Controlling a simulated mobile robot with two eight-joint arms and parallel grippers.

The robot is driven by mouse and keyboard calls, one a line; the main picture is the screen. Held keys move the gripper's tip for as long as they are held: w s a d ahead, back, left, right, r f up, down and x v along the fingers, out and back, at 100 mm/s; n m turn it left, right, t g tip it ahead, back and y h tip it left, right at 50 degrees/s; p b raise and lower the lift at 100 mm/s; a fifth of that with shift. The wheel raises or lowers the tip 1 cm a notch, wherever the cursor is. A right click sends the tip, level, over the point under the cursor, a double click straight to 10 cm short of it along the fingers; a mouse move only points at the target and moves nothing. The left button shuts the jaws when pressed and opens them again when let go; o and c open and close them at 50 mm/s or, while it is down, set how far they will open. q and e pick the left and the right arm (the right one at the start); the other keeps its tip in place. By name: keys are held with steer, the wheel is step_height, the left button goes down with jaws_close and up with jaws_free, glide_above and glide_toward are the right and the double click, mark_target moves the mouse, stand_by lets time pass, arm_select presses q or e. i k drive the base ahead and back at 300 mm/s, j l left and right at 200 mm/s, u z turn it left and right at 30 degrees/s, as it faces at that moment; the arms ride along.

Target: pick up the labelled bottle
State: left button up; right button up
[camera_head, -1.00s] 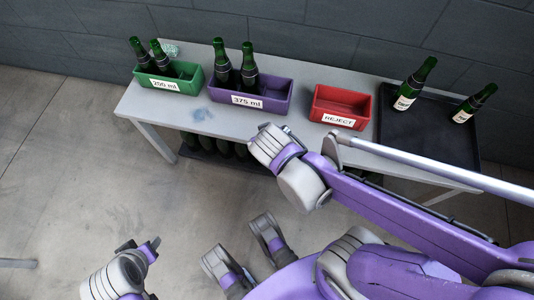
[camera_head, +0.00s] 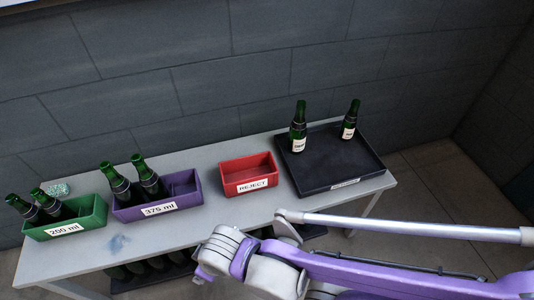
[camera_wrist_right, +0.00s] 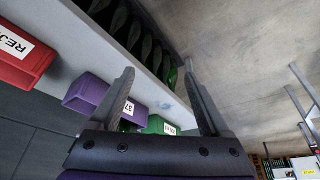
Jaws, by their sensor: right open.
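Two green bottles with pale labels stand upright on a black tray: the nearer bottle (camera_head: 298,128) at the tray's left, the other bottle (camera_head: 349,122) farther back right. My right gripper (camera_wrist_right: 158,70) is open in the right wrist view, with nothing between its fingers. In the head view its arm reaches in from the right, in front of the table; its fingers are not clear there. Neither tray bottle shows in the right wrist view. My left gripper is out of view.
On the table stand a green 250 ml bin (camera_head: 88,226) and a purple 375 ml bin (camera_head: 186,203), each with two bottles, and an empty red REJECT bin (camera_head: 249,173). The black tray (camera_head: 330,172) is at the right end. Several bottles stand on a lower shelf. A wall is behind.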

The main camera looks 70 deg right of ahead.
mark_target(298, 131)
steer(key=z, duration=2.55)
